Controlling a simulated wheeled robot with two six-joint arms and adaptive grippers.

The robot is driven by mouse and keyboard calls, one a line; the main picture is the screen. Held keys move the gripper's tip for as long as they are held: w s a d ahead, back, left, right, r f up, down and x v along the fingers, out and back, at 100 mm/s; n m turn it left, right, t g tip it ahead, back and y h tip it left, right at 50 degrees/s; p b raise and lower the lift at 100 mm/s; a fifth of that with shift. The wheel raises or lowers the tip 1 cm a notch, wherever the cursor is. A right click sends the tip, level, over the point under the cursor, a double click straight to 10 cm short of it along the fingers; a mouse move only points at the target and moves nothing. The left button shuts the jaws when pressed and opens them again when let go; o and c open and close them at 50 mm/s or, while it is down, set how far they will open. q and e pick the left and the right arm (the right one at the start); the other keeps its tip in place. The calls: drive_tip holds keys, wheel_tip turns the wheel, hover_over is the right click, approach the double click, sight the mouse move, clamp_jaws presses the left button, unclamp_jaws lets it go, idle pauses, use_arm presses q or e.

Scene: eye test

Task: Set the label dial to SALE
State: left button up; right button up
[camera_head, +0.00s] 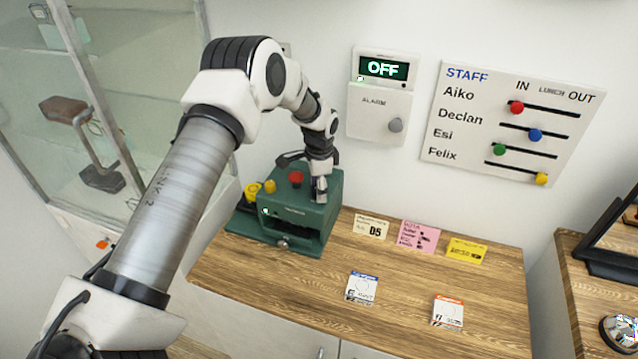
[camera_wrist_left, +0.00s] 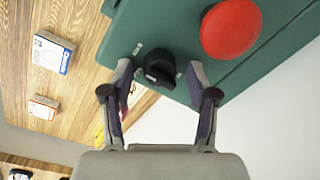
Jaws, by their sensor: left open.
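A green label machine (camera_head: 300,215) stands on the wooden counter, with a red button (camera_head: 296,178) on top. My left gripper (camera_head: 320,190) points down at the right part of its top. In the left wrist view, the black dial (camera_wrist_left: 160,68) on the green top lies between the two fingers of my open gripper (camera_wrist_left: 158,78), with gaps visible on both sides. Small white marks (camera_wrist_left: 137,48) beside the dial are too small to read, so I cannot tell its setting. The red button (camera_wrist_left: 231,28) also shows there. My right gripper is not in view.
Yellow knobs (camera_head: 270,187) sit on the machine's left. Notes, including a pink one (camera_head: 418,237), and two small boxes (camera_head: 361,288) lie on the counter (camera_head: 300,300). An alarm panel (camera_head: 380,112) reading OFF and a staff board (camera_head: 510,120) hang behind. A glass cabinet (camera_head: 150,100) stands left.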

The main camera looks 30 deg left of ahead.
use_arm(q)
drive_tip(key=shift+w+f, duration=0.1)
drive_tip(key=shift+w, duration=0.15)
drive_tip(key=shift+s, duration=0.15)
drive_tip(key=shift+s+a+r, duration=0.1)
drive_tip(key=shift+s+r, duration=0.15)
drive_tip(key=shift+s, duration=0.05)
drive_tip(key=c, duration=0.5)
drive_tip(key=shift+s+r, duration=0.1)
drive_tip(key=c, duration=0.6)
clamp_jaws()
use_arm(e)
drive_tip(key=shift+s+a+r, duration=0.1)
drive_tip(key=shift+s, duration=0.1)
